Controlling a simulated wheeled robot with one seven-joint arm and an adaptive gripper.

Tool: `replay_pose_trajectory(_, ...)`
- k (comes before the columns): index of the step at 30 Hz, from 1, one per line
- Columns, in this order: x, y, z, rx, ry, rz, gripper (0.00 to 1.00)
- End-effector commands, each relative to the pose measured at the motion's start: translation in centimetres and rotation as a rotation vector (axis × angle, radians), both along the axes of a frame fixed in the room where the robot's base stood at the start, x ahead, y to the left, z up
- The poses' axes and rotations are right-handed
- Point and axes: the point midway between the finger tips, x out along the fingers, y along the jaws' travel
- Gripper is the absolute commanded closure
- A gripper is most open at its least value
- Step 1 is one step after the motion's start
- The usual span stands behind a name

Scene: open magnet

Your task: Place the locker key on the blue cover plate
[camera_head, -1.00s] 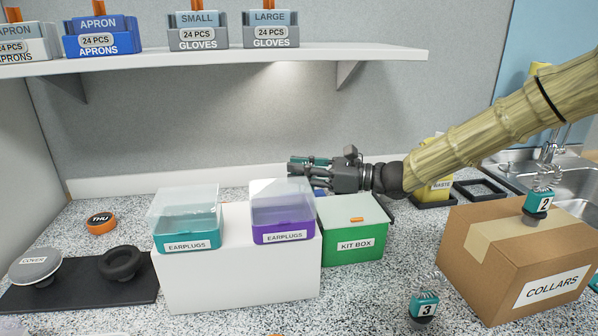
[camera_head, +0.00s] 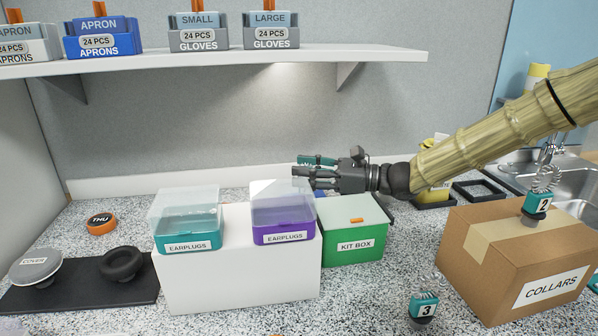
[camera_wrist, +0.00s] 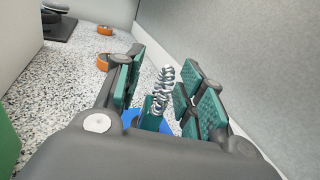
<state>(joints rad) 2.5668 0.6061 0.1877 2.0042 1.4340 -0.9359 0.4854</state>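The locker key, a silver coil (camera_wrist: 163,88) on a teal tag (camera_wrist: 151,116), is between my fingers in the wrist view. The blue cover plate (camera_wrist: 178,127) shows in part below and around the tag. The tag seems to stand on or just over the plate; contact is hidden. My gripper (camera_wrist: 160,90) is open, with gaps between its teal pads and the key on both sides. In the head view, my gripper (camera_head: 305,170) points left behind the earplug boxes and kit box; the key is not clear there.
A purple earplugs box (camera_head: 283,226), a teal one (camera_head: 188,234) and a green kit box (camera_head: 352,245) stand in front of my gripper. A collars carton (camera_head: 530,260) carries key 2 (camera_head: 536,205). Key 3 (camera_head: 423,308) stands on the counter. A shelf (camera_head: 220,59) hangs above.

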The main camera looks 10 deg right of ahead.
Motion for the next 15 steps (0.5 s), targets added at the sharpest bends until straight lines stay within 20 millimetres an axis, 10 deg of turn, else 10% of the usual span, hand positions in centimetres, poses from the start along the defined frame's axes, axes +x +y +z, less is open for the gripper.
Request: replay_pose_trajectory(15, -3.2, -7.5, 0.2, 0.001, -0.002, -0.001, 0.61)
